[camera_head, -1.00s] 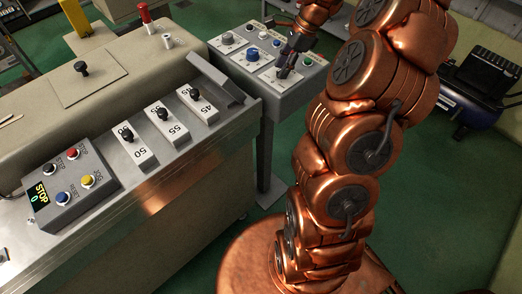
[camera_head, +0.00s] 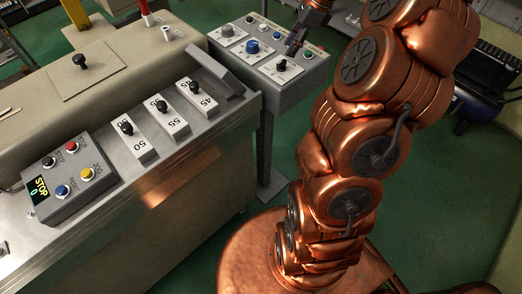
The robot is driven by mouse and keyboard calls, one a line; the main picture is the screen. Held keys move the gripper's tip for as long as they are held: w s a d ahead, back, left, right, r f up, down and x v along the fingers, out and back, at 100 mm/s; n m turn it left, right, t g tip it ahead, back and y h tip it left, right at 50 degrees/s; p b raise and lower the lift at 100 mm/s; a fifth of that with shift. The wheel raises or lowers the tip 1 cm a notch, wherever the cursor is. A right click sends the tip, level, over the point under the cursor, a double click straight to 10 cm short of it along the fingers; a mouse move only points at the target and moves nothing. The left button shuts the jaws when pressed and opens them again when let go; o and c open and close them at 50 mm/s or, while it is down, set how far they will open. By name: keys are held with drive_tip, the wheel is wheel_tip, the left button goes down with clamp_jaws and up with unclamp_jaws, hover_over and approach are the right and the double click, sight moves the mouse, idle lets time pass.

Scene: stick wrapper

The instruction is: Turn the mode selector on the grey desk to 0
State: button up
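The grey desk (camera_head: 262,92) stands at the back centre, its sloped top carrying several knobs and buttons on pale plates. A black selector knob (camera_head: 281,65) on a white plate sits at its front right; the plate's markings are too small to read, so I cannot tell its setting.
A beige machine (camera_head: 125,62) fills the left, with dials marked 50, 55 and 45 and a grey button box (camera_head: 68,183) whose display reads STOP 0. A blue compressor (camera_head: 481,110) stands at the right. Green floor is free between.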

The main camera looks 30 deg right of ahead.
drive_tip(key=s+a+r+n+g+b, duration=0.1)
drive_tip(key=s+a+n, duration=0.35)
drive_tip(key=a, duration=0.35)
drive_tip(key=s+a+r+n+g+b, duration=0.1)
drive_tip(key=s+a+n, duration=0.2)
drive_tip(key=a+n, duration=0.3)
drive_tip(key=s+a+f+n+g+h+b, duration=0.1)
drive_tip(key=s+a+f+n, duration=0.2)
drive_tip(key=s, duration=0.4)
drive_tip(key=s+a+f+n+h+b, duration=0.1)
drive_tip(key=s+a+f+n+h, duration=0.1)
drive_tip(key=s+a+n, duration=0.4)
drive_tip(key=shift+s+f+n+g, duration=0.4)
drive_tip(key=shift+s+f, duration=0.3)
drive_tip(key=shift+s, duration=0.4)
drive_tip(key=shift+a, duration=0.15)
drive_tip(key=s+f+n+h, duration=0.1)
drive_tip(key=s+f+n, duration=0.1)
drive_tip(key=s, duration=0.4)
drive_tip(key=shift+s+f+n, duration=0.4)
drive_tip(key=shift+n, duration=0.45)
